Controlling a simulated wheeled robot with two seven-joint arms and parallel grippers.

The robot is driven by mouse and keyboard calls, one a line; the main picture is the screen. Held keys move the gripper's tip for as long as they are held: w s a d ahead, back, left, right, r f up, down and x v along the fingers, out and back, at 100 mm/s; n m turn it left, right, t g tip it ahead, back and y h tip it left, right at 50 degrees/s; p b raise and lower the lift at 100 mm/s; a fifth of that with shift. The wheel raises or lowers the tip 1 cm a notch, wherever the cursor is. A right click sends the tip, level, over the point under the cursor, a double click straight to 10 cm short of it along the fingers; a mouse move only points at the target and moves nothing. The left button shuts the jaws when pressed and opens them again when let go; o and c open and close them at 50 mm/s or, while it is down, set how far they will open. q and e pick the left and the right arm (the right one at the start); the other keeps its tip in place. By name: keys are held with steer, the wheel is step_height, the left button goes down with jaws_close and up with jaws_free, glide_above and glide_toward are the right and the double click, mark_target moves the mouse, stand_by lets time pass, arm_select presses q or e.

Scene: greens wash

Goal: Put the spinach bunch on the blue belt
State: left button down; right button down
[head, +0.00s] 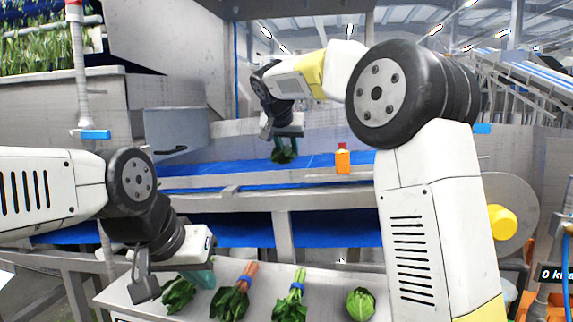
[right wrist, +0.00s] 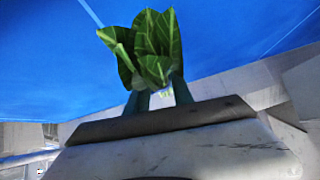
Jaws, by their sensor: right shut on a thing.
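The spinach bunch (head: 284,155), dark green and leafy, hangs from my right gripper (head: 284,134) at the blue belt (head: 226,177) in the head view. The right gripper is shut on it. In the right wrist view the spinach leaves (right wrist: 150,45) show beyond the fingertips (right wrist: 160,97), with the blue belt (right wrist: 230,35) behind. I cannot tell whether the leaves touch the belt. My left gripper (head: 174,280) is open, low over the front shelf, with a leafy green bunch (head: 178,295) close below its fingers.
On the front shelf (head: 330,280) lie a red-stemmed bunch (head: 233,292), a blue-banded bunch (head: 292,294) and a round green head (head: 361,303). An orange bottle (head: 342,160) stands by the belt, right of the spinach. My right arm hides much of the right side.

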mark_target(281, 150)
steer(key=shift+f, duration=2.05)
steer(key=shift+f, duration=0.15)
steer(key=c, duration=1.1)
jaws_free()
steer(key=shift+s+r, duration=0.25)
steer(key=shift+r, duration=0.15)
steer(key=v, duration=1.1)
steer(key=shift+s+r, duration=0.1)
steer(key=shift+s, duration=0.05)
